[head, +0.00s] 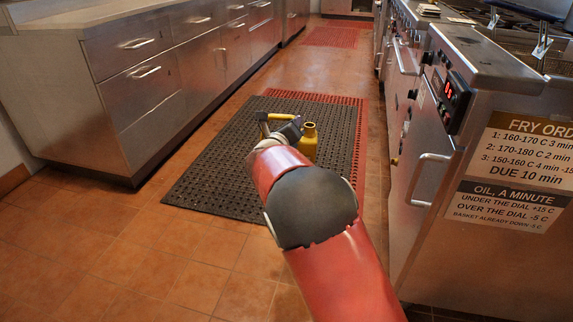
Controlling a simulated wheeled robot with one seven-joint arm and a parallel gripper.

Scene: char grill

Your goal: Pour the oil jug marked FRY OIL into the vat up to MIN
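A yellow jug (309,143) with a round open neck shows just beyond my wrist, over the dark floor mat in the head view. My arm hides much of it, and no FRY OIL marking is visible. My gripper (291,129) is a small dark shape right beside the jug, mostly hidden behind my red arm. A yellow bar shows to its left; I cannot tell whether it is part of the jug. The fingertips are hidden, so their grip is unclear. The fryer (420,190) stands at right; the vat's inside and its MIN mark cannot be made out.
The fryer has a red-lit display (451,92), a front handle (424,180) and a sign (525,150) with frying times and oil rules. Steel drawer cabinets (140,70) line the left. The dark mat (215,175) lies between them on tiles. The aisle beyond is clear.

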